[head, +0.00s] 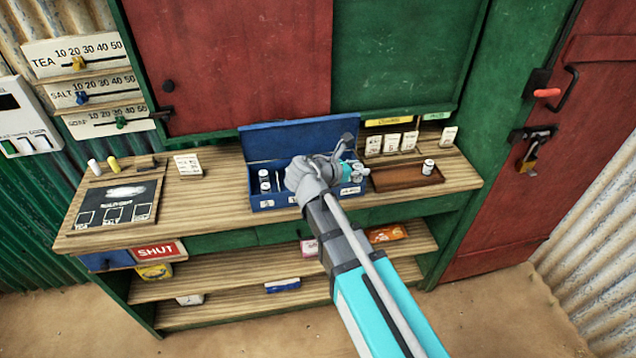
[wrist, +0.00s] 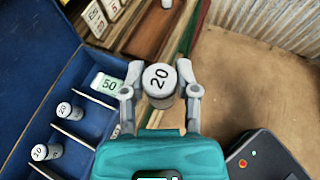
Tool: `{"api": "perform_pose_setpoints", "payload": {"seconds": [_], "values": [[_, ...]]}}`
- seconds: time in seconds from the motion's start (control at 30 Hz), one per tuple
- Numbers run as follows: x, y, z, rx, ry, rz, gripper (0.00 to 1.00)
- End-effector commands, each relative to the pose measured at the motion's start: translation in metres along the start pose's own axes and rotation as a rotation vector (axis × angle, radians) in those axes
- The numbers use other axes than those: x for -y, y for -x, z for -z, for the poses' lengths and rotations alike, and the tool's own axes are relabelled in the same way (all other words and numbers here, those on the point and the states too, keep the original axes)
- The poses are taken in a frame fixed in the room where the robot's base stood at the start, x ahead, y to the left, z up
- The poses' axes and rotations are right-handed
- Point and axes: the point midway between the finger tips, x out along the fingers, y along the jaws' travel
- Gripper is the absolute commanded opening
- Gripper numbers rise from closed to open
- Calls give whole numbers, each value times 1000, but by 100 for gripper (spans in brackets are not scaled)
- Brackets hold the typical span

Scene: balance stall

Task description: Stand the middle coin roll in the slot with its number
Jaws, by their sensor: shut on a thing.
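My gripper (wrist: 163,92) is shut on a white coin roll (wrist: 159,78) with 20 on its end, seen in the wrist view. The roll is upright between the fingertips. It is beside the blue cash box (wrist: 38,55), just past the box's right end. The box also shows in the head view (head: 290,140) with its lid raised. White dividers split it into slots. Two rolls stand in its left slots (wrist: 65,110) (wrist: 40,152), both seeming to read 20. A 50 label (wrist: 110,84) is at its right end. In the head view my gripper (head: 357,168) hides part of the box.
A brown wooden tray (head: 385,181) right of the box holds another roll (head: 428,167). Several price cards (head: 391,143) stand behind the tray.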

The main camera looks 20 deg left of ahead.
Motion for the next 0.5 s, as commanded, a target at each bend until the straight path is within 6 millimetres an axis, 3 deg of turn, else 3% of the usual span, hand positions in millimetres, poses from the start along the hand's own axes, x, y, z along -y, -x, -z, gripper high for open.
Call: {"api": "perform_pose_setpoints", "payload": {"seconds": [0.2,0.33,0.5], "values": [[-4,48,2,1,4,-11,0],[-4,66,4,2,4,-13,0],[-4,74,6,3,4,-12,0]]}}
